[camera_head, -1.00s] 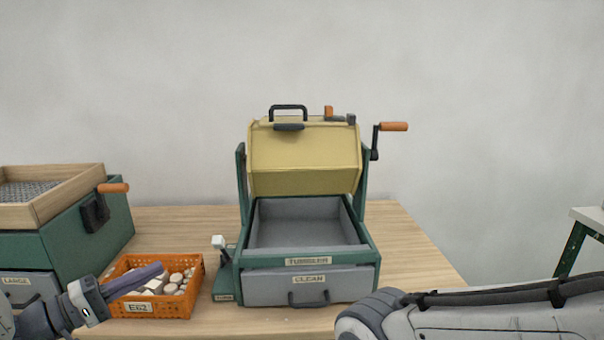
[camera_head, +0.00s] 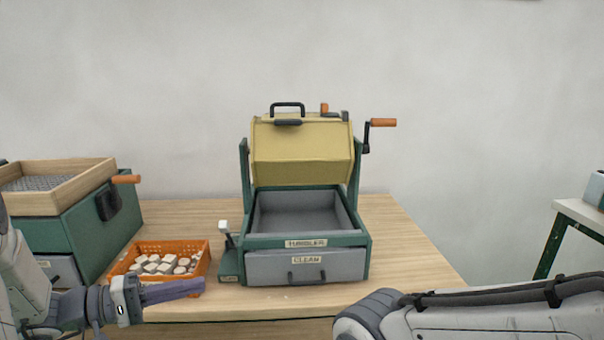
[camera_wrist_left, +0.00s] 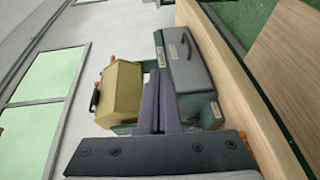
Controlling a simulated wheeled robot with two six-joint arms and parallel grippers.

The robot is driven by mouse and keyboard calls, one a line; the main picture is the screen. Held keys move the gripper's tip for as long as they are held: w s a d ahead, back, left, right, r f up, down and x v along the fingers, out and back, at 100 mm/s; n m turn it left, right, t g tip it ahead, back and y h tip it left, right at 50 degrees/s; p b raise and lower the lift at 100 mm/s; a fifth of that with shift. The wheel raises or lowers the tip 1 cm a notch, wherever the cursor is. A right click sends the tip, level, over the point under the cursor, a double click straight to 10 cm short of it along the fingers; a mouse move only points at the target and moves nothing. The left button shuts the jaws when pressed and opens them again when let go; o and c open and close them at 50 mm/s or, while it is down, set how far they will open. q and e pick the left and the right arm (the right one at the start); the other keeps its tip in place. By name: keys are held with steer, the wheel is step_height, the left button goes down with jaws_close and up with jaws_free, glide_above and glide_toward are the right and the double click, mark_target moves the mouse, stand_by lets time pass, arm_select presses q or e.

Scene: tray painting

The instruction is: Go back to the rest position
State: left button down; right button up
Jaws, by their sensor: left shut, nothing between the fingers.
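My left gripper (camera_head: 186,290) is at the lower left of the head view, in front of the orange crate (camera_head: 205,252). Its purple fingers are shut together with nothing between them, and they point right. The fingers also show in the left wrist view (camera_wrist_left: 160,105), with the tumbler's machine behind them. My right arm lies across the lower right of the head view; its gripper is out of the frame.
The tumbler has a yellow drum (camera_head: 300,152), a grey tray and a shut drawer marked CLEAN (camera_head: 340,266). The crate holds several pale pieces. A green sifter box (camera_head: 90,235) stands at the left. The table's front right (camera_head: 415,260) is clear.

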arm_select(q)
steer(key=s+d+f+m+g+y, duration=0.1)
steer(key=s+d+m+g, duration=0.1)
steer(key=s+d+g, duration=0.3)
steer(key=s+d+f+m+g+y, duration=0.1)
steer(key=s+d+f+m+g, duration=0.2)
steer(key=d, duration=0.4)
steer(key=s+d+f+m+y, duration=0.2)
steer(key=s+m+y, duration=0.2)
steer(key=s+y, duration=0.25)
steer(key=s+d+f+m+y, duration=0.1)
steer(key=s+d+m+y, duration=0.15)
steer(key=s+y, duration=0.4)
step_height(320, 180, up, 17)
steer(key=m+p, duration=0.1)
steer(key=p, duration=1.6)
steer(key=shift+s+a+f+h, duration=0.2)
steer(key=shift+a+h, duration=0.1)
steer(key=shift+h, duration=0.1)
